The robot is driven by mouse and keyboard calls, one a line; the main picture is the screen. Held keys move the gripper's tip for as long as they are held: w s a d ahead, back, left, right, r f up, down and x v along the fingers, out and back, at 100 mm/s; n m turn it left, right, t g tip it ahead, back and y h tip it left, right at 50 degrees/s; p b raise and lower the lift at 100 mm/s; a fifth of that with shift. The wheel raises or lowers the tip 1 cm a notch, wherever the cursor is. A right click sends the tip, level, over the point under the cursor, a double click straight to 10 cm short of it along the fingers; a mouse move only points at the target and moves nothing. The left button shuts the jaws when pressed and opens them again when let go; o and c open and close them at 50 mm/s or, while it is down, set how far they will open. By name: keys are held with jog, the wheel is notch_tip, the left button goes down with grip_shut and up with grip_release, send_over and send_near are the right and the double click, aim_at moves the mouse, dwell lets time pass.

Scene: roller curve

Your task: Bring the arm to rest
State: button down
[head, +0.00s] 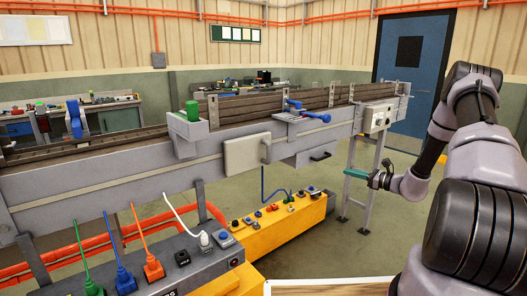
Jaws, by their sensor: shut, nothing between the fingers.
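My arm comes in at the right edge, bends at a raised elbow and comes down to my gripper (375,179). The gripper is small and dark in this view and points left, in front of the legs of a grey stand (367,205). It is shut, with nothing seen held in it. A short teal piece (355,173) shows at its tip; I cannot tell whether it belongs to the stand. The gripper hangs below the grey control box (378,118) at the conveyor's right end.
A long grey conveyor frame (100,178) crosses the view, with a green knob (192,111) and a blue handle (317,117). Below are a yellow panel (270,236) and a socket box (190,262) with coloured plugs. Open floor lies toward the blue door (415,75).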

jog(key=s+a+r+n+g+h, duration=0.1)
jog(key=s+a+r+n+g, duration=0.5)
jog(key=r, duration=0.5)
jog(key=s+a+r+n+g+h, duration=0.25)
jog(key=s+a+r+n, duration=0.55)
jog(key=r, duration=0.4)
jog(key=s+d+r+n+t+h, duration=0.2)
jog(key=s+r, duration=0.4)
jog(key=s, duration=0.6)
jog(key=s+d+r+n+t+h, duration=0.1)
jog(key=s+r+n+h, duration=0.3)
jog(key=s, duration=0.8)
notch_tip(320, 180, up, 2)
jog(key=shift+s+d+r+n+t+h, duration=0.15)
jog(key=shift+s+d+n+t+h, duration=0.2)
jog(key=shift+t+h, duration=0.3)
